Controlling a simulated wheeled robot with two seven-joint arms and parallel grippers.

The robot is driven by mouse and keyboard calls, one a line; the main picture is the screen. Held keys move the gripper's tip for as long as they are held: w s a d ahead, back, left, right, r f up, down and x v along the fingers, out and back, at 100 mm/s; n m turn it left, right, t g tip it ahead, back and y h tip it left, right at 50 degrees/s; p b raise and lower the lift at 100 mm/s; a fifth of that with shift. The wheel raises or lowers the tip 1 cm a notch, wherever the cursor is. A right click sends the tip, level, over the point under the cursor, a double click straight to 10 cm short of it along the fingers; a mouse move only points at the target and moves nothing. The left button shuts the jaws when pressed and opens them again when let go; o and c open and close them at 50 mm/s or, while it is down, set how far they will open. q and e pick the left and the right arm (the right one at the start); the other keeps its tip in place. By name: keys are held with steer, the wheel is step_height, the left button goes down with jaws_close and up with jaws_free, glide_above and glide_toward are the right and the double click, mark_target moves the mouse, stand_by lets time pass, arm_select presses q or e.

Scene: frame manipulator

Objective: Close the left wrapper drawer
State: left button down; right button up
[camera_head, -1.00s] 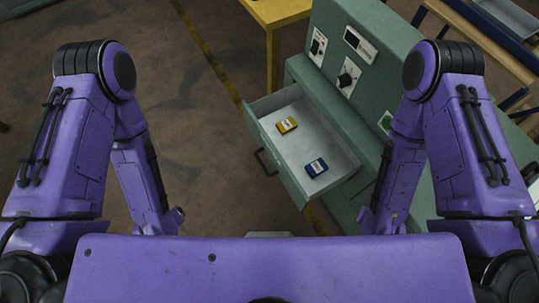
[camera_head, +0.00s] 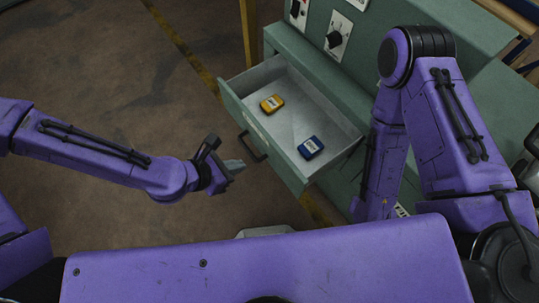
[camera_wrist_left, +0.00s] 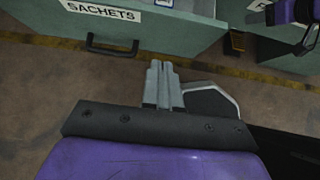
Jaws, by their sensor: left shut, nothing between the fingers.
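A grey-green drawer (camera_head: 287,166) stands pulled out of the green cabinet in the head view. Its front carries a black handle (camera_head: 252,149). In the left wrist view the drawer front (camera_wrist_left: 175,32) bears a label reading SACHETS above the handle (camera_wrist_left: 112,47). A yellow pack (camera_head: 272,103) and a blue pack (camera_head: 310,147) lie inside the drawer. My left gripper (camera_head: 236,167) is shut and empty, just in front of the drawer front near the handle, apart from it. Its closed fingers (camera_wrist_left: 162,68) also show in the left wrist view. My right gripper is hidden in the head view.
The green cabinet (camera_head: 395,55) with knobs and panels stands behind the drawer. Part of my right arm (camera_head: 385,150) is close to the drawer's right side. A yellow table leg (camera_head: 249,35) is at the back. Brown floor is free to the left.

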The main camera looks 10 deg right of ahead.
arm_select(q)
steer(key=b+x, duration=0.1)
steer(key=x, duration=0.2)
steer(key=r+b+x, duration=0.1)
steer(key=b+x, duration=0.1)
steer(key=x, duration=0.2)
steer(key=d+b+x, duration=0.1)
steer(key=x, duration=0.3)
steer(key=shift+w+d, duration=0.3)
steer(key=shift+w, duration=0.05)
steer(key=shift+w+d, duration=0.25)
steer(key=shift+d, duration=0.15)
steer(key=shift+d, duration=0.1)
